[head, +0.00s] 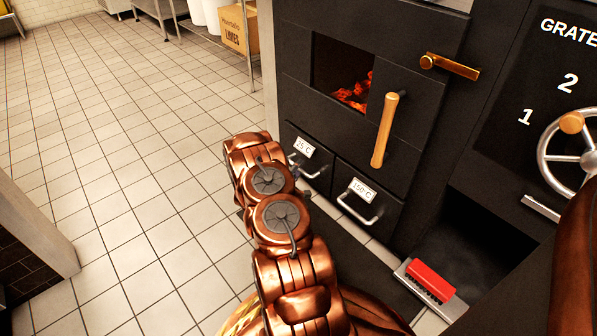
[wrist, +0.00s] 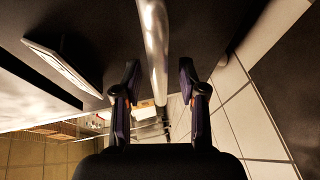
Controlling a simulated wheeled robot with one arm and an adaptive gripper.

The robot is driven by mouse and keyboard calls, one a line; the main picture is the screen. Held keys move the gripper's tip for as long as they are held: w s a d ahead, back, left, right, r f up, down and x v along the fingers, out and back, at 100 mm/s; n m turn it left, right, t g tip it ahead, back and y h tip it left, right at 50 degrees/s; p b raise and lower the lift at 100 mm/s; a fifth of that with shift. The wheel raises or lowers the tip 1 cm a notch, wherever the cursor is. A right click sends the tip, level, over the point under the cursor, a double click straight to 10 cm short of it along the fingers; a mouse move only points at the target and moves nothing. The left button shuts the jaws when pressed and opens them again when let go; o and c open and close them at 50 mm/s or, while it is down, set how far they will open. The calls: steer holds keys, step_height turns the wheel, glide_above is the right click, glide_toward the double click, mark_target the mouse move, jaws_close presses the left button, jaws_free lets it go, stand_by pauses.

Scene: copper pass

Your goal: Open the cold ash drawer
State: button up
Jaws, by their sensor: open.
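The cold ash drawer (head: 322,183) is the left of two black drawers low on the stove, and its white label (head: 304,147) reads 25 °C. Its metal bar handle (head: 307,171) shows beside my copper arm, which covers the drawer's left part. In the wrist view, my gripper (wrist: 158,76) is open, with one dark finger on each side of a pale metal handle bar (wrist: 154,35). The bar appears between the fingertips; I cannot tell whether either finger touches it. In the head view the fingers are hidden behind my arm. The drawer looks shut.
The right drawer has a 150 °C label (head: 362,190) and its own handle (head: 357,210). Above are the glowing firebox (head: 345,83) and a wooden door handle (head: 385,130). A red brush (head: 431,283) lies at the lower right. Tiled floor (head: 120,150) is clear at left.

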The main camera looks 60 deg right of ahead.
steer(key=shift+d, duration=0.3)
steer(key=shift+c, duration=0.3)
jaws_close()
